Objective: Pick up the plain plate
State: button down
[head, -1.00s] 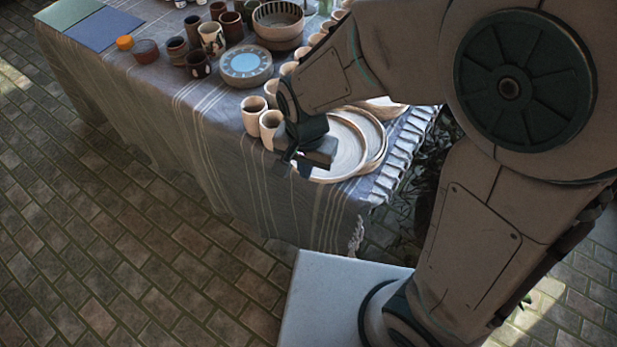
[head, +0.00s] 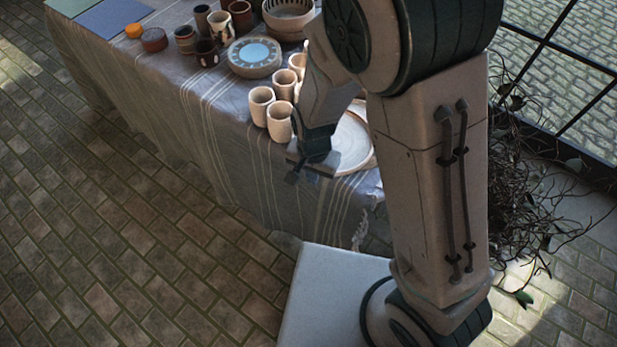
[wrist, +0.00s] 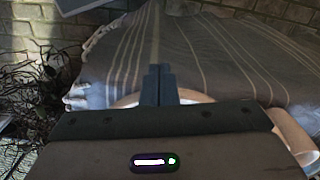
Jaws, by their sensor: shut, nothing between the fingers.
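The plain plate (head: 352,144) is pale and round and lies at the near right end of the cloth-covered table. My arm hides part of it in the head view. In the wrist view the plate's pale rim (wrist: 194,96) shows behind my fingers. My gripper (head: 296,177) is at the table's front edge, beside the plate's near left side. In the wrist view my gripper (wrist: 159,70) has its two fingers together with nothing between them.
Several plain cups (head: 279,120) stand just left of the plate. A blue-topped round pot (head: 254,56) and painted cups stand farther back on the tablecloth (head: 215,110). Twiggy plants (head: 535,200) are at the right. The brick floor at left is clear.

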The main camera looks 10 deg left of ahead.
jog(key=shift+w, duration=0.55)
jog(key=w, duration=0.2)
jog(key=w+d, duration=0.1)
jog(key=w, duration=0.2)
jog(key=shift+b, duration=0.35)
jog(key=shift+s, duration=0.1)
